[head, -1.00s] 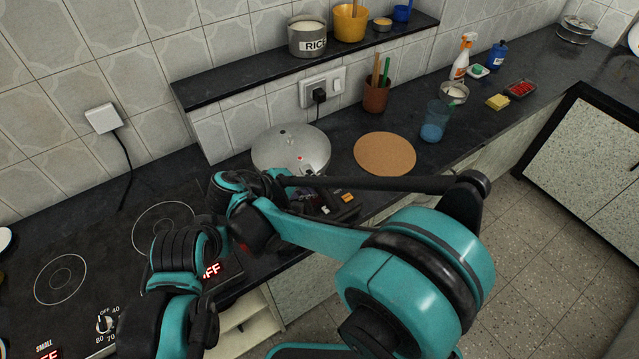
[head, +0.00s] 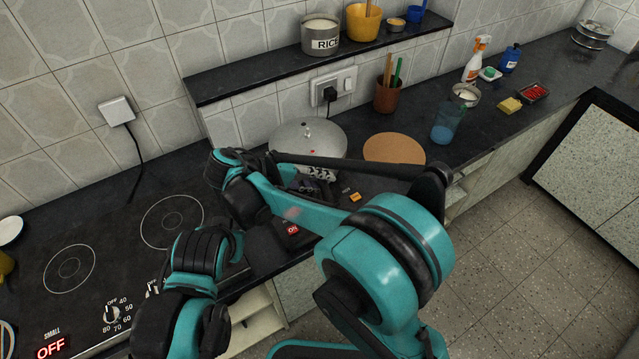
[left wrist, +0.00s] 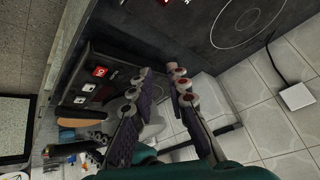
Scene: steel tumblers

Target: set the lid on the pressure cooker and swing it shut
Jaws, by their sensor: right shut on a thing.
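The steel pressure-cooker lid (head: 308,140) is a shiny grey dome with a small red mark, at mid-counter in the head view. The cooker body under it is mostly hidden by my right arm, so I cannot tell how the lid sits on it. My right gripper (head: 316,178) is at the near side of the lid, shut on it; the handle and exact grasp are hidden. My left gripper (left wrist: 160,72) shows in the left wrist view with its fingers apart and nothing between them. In the head view its fingers cannot be made out.
The hob (head: 110,255) is at left. A raised shelf (head: 225,88) runs behind.

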